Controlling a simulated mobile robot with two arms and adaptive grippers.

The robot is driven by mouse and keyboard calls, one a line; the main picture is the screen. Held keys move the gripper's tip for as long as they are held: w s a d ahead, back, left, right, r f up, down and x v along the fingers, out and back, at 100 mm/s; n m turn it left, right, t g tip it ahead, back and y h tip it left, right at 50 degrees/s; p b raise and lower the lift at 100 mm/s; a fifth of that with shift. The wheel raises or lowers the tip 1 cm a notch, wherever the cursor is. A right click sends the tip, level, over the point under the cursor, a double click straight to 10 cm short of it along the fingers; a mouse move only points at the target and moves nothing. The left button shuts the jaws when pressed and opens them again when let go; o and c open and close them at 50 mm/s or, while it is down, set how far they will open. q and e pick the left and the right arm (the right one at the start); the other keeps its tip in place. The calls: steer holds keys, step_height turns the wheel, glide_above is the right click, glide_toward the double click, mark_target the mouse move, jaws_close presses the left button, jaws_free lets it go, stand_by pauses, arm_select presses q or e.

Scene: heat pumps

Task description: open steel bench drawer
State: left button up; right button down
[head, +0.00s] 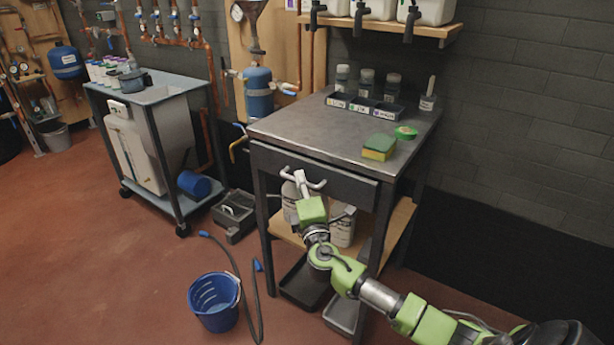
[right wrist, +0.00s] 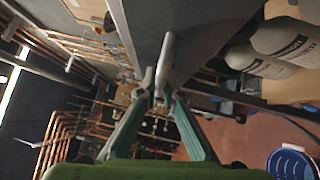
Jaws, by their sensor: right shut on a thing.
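The steel bench (head: 330,122) stands in the middle of the head view. Its dark drawer front (head: 345,186) sits under the steel top and looks flush or nearly flush with the frame. A light metal bar handle (head: 317,184) is on the drawer front. My right gripper (head: 302,181) is at the handle and shut on it. In the right wrist view the handle (right wrist: 168,52) runs down between the fingertips of the gripper (right wrist: 158,93), beside the grey drawer front (right wrist: 142,28). My left gripper is not in view.
Bottles and trays sit below the drawer. A blue bucket (head: 215,301) and a hose (head: 243,282) lie on the floor in front. A cart (head: 152,94) stands left.

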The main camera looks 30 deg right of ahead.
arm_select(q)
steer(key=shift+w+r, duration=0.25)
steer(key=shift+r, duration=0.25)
arm_select(e)
steer(key=s+a, duration=0.3)
steer(key=a, duration=0.5)
steer(key=s+a, duration=0.4)
steer(key=a, duration=0.5)
steer(key=shift+s+a, duration=0.15)
steer(key=shift+a, duration=0.15)
steer(key=c, duration=2.4)
jaws_free()
steer(key=shift+c, duration=0.2)
